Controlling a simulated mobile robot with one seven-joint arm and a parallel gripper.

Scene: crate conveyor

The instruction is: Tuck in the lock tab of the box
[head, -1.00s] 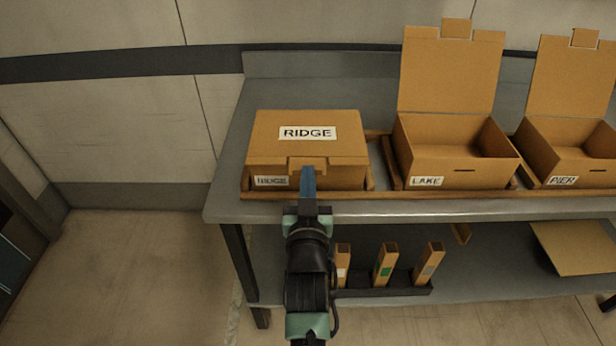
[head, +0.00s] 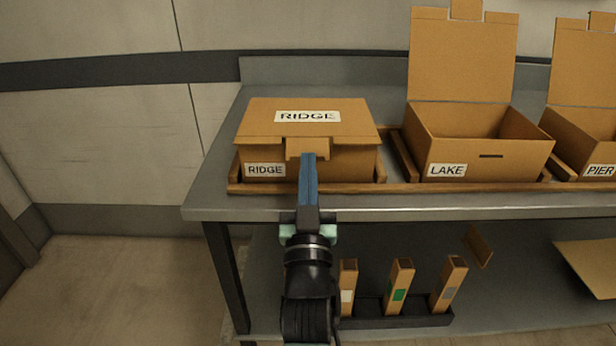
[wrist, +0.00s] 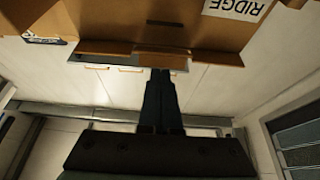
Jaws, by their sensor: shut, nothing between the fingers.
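The RIDGE box (head: 345,163) stands at the left of the bench with its lid (head: 258,117) down over the top. Its lock tab (head: 292,150) hangs at the middle of the lid's front edge, outside the front wall. In the wrist view the box (wrist: 110,20) shows upside down, with the tab (wrist: 139,61) near the fingertips. My gripper (head: 309,156) is shut and empty, its blue fingers pointing at the tab from the front. The fingertips overlap the tab's lower part in the head view; I cannot tell whether they touch it.
The LAKE box (head: 465,143) stands open to the right, with a slot in its front wall. The PIER box (head: 595,146) is open further right. A wooden rail (head: 420,187) runs along the bench front. Below, a dark holder (head: 375,312) carries slim cartons.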

